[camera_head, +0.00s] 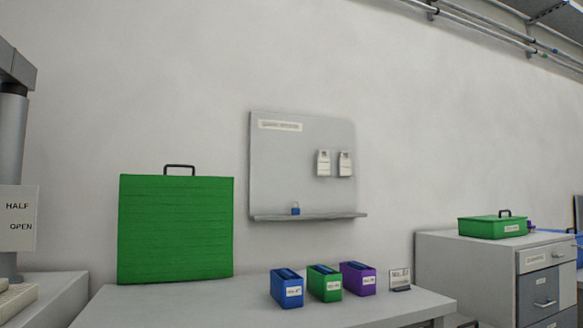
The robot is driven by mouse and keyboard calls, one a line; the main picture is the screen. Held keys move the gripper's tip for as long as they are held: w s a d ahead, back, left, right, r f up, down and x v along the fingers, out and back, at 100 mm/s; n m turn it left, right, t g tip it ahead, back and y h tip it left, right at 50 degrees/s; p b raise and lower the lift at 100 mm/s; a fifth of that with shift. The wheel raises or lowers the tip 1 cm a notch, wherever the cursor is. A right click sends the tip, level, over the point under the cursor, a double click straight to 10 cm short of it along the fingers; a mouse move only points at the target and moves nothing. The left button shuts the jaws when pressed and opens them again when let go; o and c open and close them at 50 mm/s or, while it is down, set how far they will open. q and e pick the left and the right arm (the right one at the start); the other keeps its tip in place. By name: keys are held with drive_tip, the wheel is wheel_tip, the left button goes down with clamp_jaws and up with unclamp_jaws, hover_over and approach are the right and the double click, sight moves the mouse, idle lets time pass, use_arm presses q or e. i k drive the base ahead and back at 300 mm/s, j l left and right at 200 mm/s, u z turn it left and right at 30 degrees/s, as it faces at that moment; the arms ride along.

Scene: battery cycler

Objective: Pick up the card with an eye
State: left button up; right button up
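Two white cards hang side by side on a grey wall board: a left card (323,163) and a right card (345,164). Each has a small dark mark near its top, too small to tell whether it is an eye. A small white card or sign (400,277) stands in a dark holder at the right end of the grey table (200,308). Its writing is too small to read. Neither of my grippers is in view.
Blue (286,288), green (324,284) and purple (357,279) labelled boxes stand on the table beside a large green panel with a handle (176,229). The board's ledge (325,216) holds a small blue item (295,209). A green case (492,226) sits on a drawer cabinet (462,267).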

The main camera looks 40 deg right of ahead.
sight(323, 168)
drive_tip(key=l+u, duration=0.2)
drive_tip(key=l, duration=0.35)
drive_tip(key=l+u, duration=0.25)
drive_tip(key=l, duration=0.3)
drive_tip(key=k+l, duration=0.1)
drive_tip(key=l, duration=0.65)
drive_tip(key=k+l+u, duration=0.1)
drive_tip(key=l, duration=0.3)
